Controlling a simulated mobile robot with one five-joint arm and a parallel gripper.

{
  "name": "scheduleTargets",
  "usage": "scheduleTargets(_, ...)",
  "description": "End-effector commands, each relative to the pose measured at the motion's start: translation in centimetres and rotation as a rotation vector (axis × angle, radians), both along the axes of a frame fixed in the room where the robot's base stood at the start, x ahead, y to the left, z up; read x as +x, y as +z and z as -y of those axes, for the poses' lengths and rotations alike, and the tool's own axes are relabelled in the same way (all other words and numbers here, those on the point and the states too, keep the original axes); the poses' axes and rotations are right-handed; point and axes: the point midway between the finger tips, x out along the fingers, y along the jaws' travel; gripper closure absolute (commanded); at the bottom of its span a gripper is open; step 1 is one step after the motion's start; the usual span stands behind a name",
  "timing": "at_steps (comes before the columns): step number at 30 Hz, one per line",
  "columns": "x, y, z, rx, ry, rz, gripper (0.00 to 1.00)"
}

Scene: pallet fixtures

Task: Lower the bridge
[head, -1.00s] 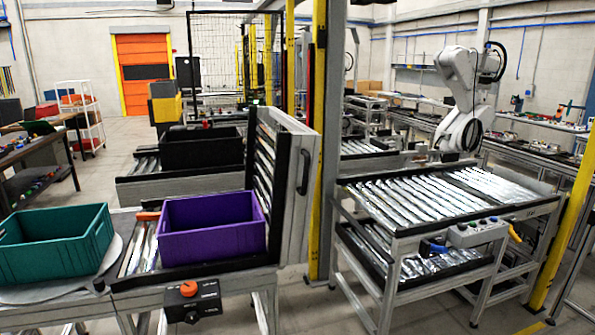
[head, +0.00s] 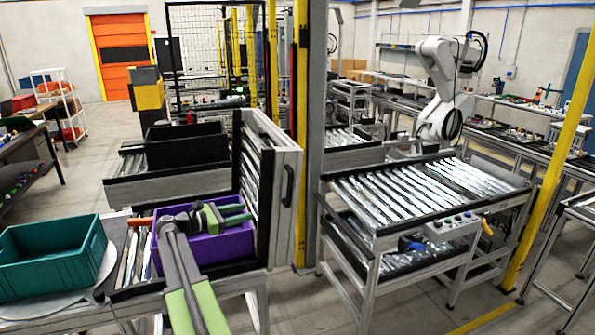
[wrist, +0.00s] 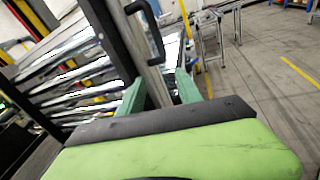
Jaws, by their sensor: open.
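The bridge (head: 262,130) is a hinged roller section that stands upright at the right end of the left conveyor, with its rollers facing left. Its black handle (head: 289,183) is on the side of its frame. In the wrist view the bridge (wrist: 130,45) fills the upper left and the handle (wrist: 150,30) is just beyond my fingers. My gripper (head: 241,212) is over the purple crate, left of the bridge and apart from the handle. In the wrist view my gripper (wrist: 160,88) is open, with nothing between its green fingers.
A purple crate (head: 215,248) sits on the left conveyor under my arm, with a teal crate (head: 50,262) to its left. A black crate (head: 187,150) is behind. The right conveyor (head: 345,205) stands across a gap, beyond a yellow and grey post (head: 301,130).

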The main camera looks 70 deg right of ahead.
Motion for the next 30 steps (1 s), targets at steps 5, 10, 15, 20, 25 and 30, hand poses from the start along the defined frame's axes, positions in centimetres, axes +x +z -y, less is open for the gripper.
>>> scheduleTargets(5,-2.9,4.2,3.5,-0.015,-0.045,-0.180,0.59)
scheduleTargets(10,-3.4,4.2,3.8,-0.015,-0.048,-0.190,0.59)
scheduleTargets(15,-5.3,4.1,6.0,-0.015,-0.050,-0.188,0.59)
scheduleTargets(20,-7.8,4.1,9.2,-0.015,-0.050,-0.187,0.59)
scheduleTargets(25,-10.6,4.1,12.5,-0.015,-0.049,-0.187,0.59)
scheduleTargets(30,-12.8,4.1,15.2,-0.015,-0.049,-0.186,0.59)
